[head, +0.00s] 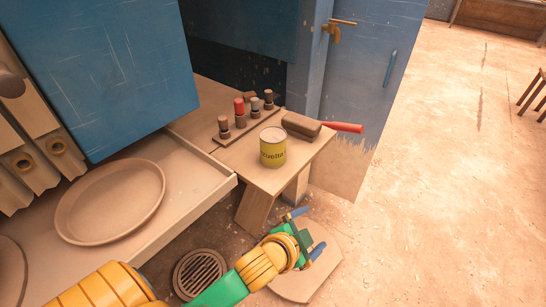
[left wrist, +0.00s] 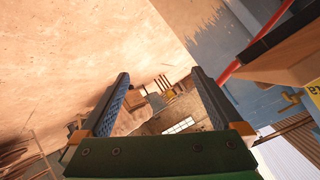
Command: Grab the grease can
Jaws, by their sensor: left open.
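The grease can (head: 273,147) is a yellow can with dark lettering and a pale top. It stands upright on a small wooden table (head: 240,166) in the head view. At the right edge of the left wrist view, a small piece of yellow with lettering (left wrist: 314,95) shows, probably the can. My left gripper (head: 308,232) is open and empty, below and to the right of the can, apart from it. Its two fingers also show in the left wrist view (left wrist: 160,82), with nothing between them. My right gripper is not in view.
Behind the can is a rack of small pegs, one red (head: 239,106). A brown brush-like block (head: 302,126) with a red handle (head: 343,127) lies right of the can. A wide tray (head: 190,205) holds a round dish (head: 110,202) at left. Open floor lies right.

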